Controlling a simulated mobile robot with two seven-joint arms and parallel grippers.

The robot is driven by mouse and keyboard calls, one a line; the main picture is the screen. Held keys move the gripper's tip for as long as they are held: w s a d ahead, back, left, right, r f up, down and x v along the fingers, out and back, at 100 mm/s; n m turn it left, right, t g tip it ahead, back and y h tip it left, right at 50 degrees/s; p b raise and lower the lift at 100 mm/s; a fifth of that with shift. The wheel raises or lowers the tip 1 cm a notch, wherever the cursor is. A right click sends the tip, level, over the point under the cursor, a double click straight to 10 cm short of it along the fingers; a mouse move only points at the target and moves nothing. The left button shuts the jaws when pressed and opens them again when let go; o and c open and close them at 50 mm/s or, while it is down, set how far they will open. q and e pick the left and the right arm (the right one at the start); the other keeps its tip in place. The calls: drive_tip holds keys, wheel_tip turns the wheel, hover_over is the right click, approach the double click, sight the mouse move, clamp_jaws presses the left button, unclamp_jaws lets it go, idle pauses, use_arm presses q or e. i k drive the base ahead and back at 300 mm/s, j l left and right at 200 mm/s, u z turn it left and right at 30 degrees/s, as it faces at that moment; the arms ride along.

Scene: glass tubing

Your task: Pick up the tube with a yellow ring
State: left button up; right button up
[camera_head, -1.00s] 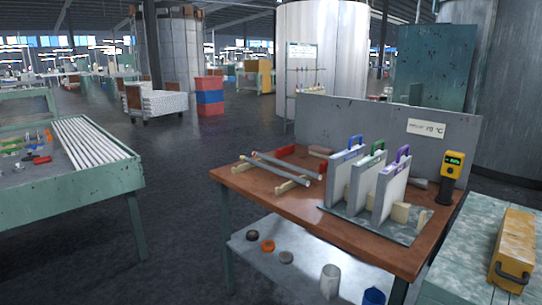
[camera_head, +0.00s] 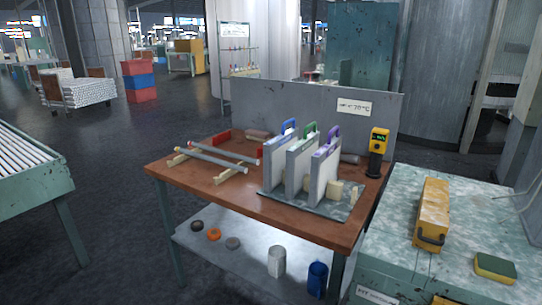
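Two pale tubes lie side by side on wooden supports at the left of a brown workbench (camera_head: 165,172): a front tube (camera_head: 213,161) and a rear tube (camera_head: 228,153). Both slant down to the right. I cannot make out a yellow ring on either one at this size. More white tubes (camera_head: 22,165) lie in a row on a green table at the left edge, with no yellow ring visible on them. Neither of my grippers is in view.
Upright white panels (camera_head: 299,171) with coloured handles stand mid-bench, beside a yellow meter (camera_head: 379,141). The lower shelf (camera_head: 255,253) holds small rings, a white cup and a blue cup. A cabinet (camera_head: 390,240) with a yellow box stands right. Floor is open at left.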

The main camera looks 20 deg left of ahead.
sight(236, 167)
drive_tip(key=i+j+z, duration=0.15)
drive_tip(key=j+z, duration=1)
drive_tip(key=j, duration=0.3)
drive_tip(key=j+z, duration=0.25)
drive_tip(key=j, duration=0.75)
drive_tip(key=k+j+z, duration=0.1)
drive_tip(key=j, duration=0.3)
drive_tip(key=k+j+z, duration=0.1)
drive_tip(key=j, duration=0.35)
drive_tip(key=k+j, duration=0.15)
drive_tip(key=j, duration=0.3)
drive_tip(key=j+z, duration=0.1)
drive_tip(key=j, duration=0.3)
drive_tip(key=k, duration=0.05)
